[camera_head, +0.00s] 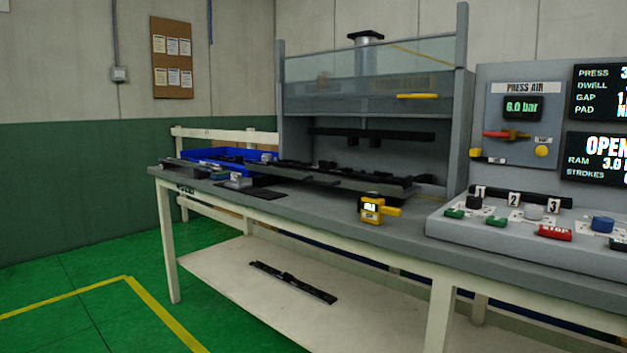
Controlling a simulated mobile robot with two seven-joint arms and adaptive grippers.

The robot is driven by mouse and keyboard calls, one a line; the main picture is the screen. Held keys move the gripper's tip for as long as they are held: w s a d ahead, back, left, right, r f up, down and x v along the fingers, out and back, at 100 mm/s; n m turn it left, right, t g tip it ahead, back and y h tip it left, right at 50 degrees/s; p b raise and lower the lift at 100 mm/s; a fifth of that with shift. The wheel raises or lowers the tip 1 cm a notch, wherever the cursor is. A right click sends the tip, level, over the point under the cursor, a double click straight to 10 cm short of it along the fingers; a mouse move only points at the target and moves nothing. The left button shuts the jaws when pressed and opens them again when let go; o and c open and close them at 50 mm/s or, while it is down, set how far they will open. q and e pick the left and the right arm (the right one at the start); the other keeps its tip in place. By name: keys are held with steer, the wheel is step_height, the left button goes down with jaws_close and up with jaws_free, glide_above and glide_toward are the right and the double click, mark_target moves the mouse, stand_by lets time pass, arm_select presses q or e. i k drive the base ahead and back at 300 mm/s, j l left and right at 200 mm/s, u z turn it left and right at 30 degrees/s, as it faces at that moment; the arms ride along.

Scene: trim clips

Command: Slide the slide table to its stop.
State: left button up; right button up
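What looks like the slide table (318,180) is a long, low grey plate with dark parts on it. It lies on the workbench at the front of the grey press (292,115), below the dark press bar (370,136). I cannot tell from here where its stop is or whether it touches it. Neither of my grippers is in view.
The workbench (330,222) also holds a blue bin (205,154), a dark mat (250,190), a yellow gauge (371,209) and a button panel (520,228) at the right. A dark strip (292,282) lies on the lower shelf. Green floor at the left is clear.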

mark_target(406, 188)
steer(key=i+j, duration=0.25)
steer(key=i, duration=0.15)
steer(key=i+j, duration=0.25)
steer(key=i, duration=0.1)
